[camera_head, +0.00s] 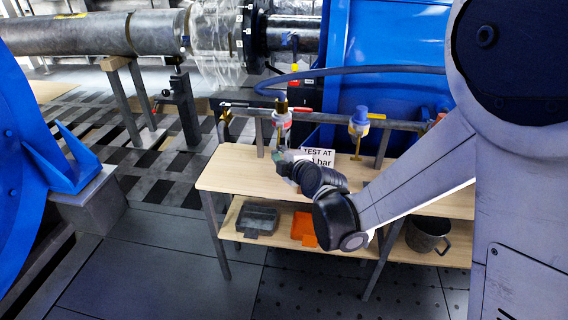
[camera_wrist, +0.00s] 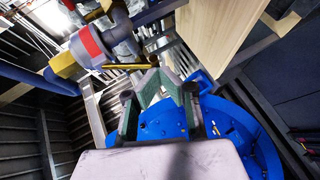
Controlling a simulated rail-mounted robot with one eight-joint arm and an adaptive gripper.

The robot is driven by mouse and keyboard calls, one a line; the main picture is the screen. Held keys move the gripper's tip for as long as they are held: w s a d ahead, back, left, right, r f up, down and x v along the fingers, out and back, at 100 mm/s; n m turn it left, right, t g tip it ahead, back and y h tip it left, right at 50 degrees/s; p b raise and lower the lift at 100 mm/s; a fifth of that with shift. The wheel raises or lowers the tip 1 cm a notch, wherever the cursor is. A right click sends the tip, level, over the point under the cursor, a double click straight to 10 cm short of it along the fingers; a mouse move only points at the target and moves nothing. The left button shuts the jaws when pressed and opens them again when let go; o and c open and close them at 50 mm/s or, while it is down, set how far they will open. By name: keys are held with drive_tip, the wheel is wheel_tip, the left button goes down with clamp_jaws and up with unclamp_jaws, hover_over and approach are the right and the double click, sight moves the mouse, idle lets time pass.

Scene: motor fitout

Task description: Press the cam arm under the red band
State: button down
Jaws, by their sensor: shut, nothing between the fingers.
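The fitting with the red band (camera_head: 281,117) stands on the rail above the bench in the head view. In the wrist view the red band (camera_wrist: 90,42) circles a pale coupling at upper left. A brass-coloured cam arm (camera_wrist: 130,67) sticks out sideways from beside that coupling towards the picture's middle. My gripper (camera_wrist: 160,75) is shut and empty, its tips just below and right of the cam arm; I cannot tell whether they touch it. In the head view my gripper (camera_head: 283,160) is just below the red-banded fitting, and the cam arm there is mostly hidden.
A blue-topped fitting (camera_head: 359,122) stands farther right on the same rail. A "TEST AT" sign (camera_head: 318,155) is close behind my wrist. The wooden bench (camera_head: 230,172) has bare room at left. Its lower shelf holds a grey bin (camera_head: 257,219), an orange bin (camera_head: 303,229) and a mug (camera_head: 427,236).

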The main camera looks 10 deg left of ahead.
drive_tip(key=shift+r, duration=0.15)
drive_tip(key=shift+r, duration=0.1)
drive_tip(key=shift+r+p, duration=0.6)
drive_tip(key=shift+r, duration=0.05)
drive_tip(key=shift+s, duration=0.15)
drive_tip(key=s+a+p+v, duration=0.1)
drive_tip(key=a+v, duration=0.1)
drive_tip(key=v, duration=1)
drive_tip(key=shift+s+d, duration=0.15)
drive_tip(key=shift+s, duration=0.5)
drive_tip(key=shift+r, duration=0.1)
